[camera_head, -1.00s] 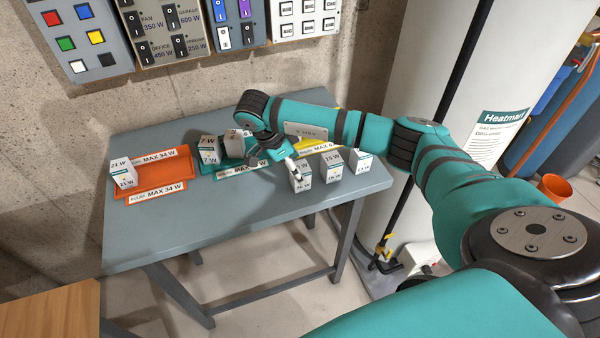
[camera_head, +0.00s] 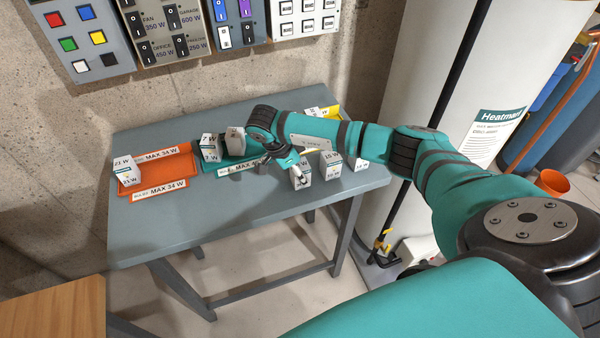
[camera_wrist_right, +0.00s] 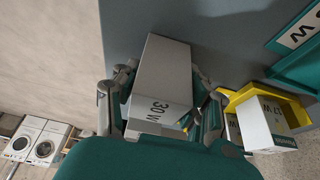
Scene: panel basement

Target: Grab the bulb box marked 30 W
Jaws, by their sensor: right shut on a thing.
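The white and grey bulb box marked 30 W (camera_wrist_right: 163,72) is between the fingers of my right gripper (camera_wrist_right: 158,108) in the right wrist view, its label facing the camera. The gripper is shut on it. In the head view my right gripper (camera_head: 297,168) is at this box (camera_head: 303,179), at the front of the grey table, right of the green tray. Its label is too small to read surely there. I cannot tell whether the box still touches the table. My left gripper is not in view.
Another box (camera_head: 331,166) stands close on the right, with one more beyond it. The green tray (camera_head: 236,168) and orange tray (camera_head: 160,171) hold boxes on the left. A yellow tray (camera_wrist_right: 240,95) with a box (camera_wrist_right: 262,125) shows in the wrist view. The table's front is clear.

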